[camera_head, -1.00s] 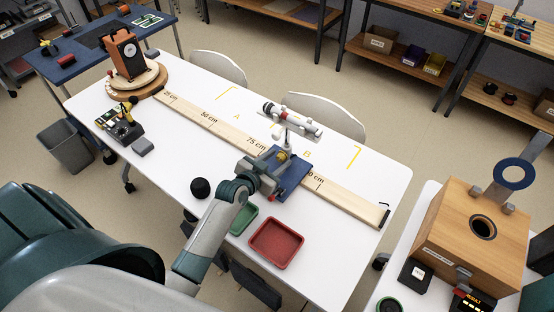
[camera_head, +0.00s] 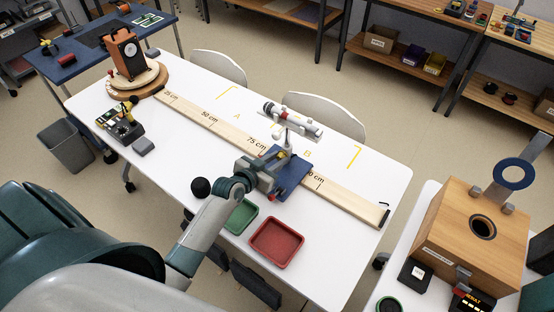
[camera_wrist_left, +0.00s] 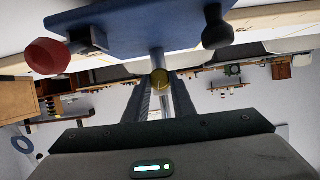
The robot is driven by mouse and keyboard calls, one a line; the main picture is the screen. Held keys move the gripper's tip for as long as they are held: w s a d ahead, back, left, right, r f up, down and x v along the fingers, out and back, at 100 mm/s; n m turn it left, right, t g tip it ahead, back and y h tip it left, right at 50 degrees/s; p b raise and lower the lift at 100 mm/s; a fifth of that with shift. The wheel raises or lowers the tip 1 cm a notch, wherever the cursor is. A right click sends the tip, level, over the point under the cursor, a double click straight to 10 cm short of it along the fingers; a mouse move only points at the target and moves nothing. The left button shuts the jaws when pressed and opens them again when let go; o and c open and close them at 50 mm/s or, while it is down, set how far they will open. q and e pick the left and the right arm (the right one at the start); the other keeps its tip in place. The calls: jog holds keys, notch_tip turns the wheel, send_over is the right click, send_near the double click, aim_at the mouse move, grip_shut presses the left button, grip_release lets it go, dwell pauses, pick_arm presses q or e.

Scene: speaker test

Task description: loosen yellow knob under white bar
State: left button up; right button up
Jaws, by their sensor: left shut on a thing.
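The white bar (camera_head: 300,127) lies across the top of a post on a blue stand (camera_head: 294,178) on the table. My left gripper (camera_head: 279,163) reaches the post just below the bar from the front left. In the left wrist view the yellow knob (camera_wrist_left: 160,79) sits on the metal post between my two fingers, and the left gripper (camera_wrist_left: 161,88) is shut on it. The blue stand (camera_wrist_left: 140,28) shows at the top of that view. In the head view my gripper mostly hides the knob. My right gripper is not in view.
A wooden ruler board (camera_head: 210,122) runs along the white table under the stand. An orange speaker (camera_head: 126,52) stands far left. A wooden box (camera_head: 470,235) stands right.

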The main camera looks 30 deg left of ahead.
pick_arm(q)
jog(key=o, duration=1.1)
jog(key=shift+c, duration=0.2)
jog(key=shift+s, duration=0.1)
jog(key=shift+s+a+r, duration=0.1)
jog(key=shift+s+r, duration=0.1)
jog(key=shift+s, duration=0.35)
jog(key=b+v, duration=0.3)
jog(key=v, duration=1.3)
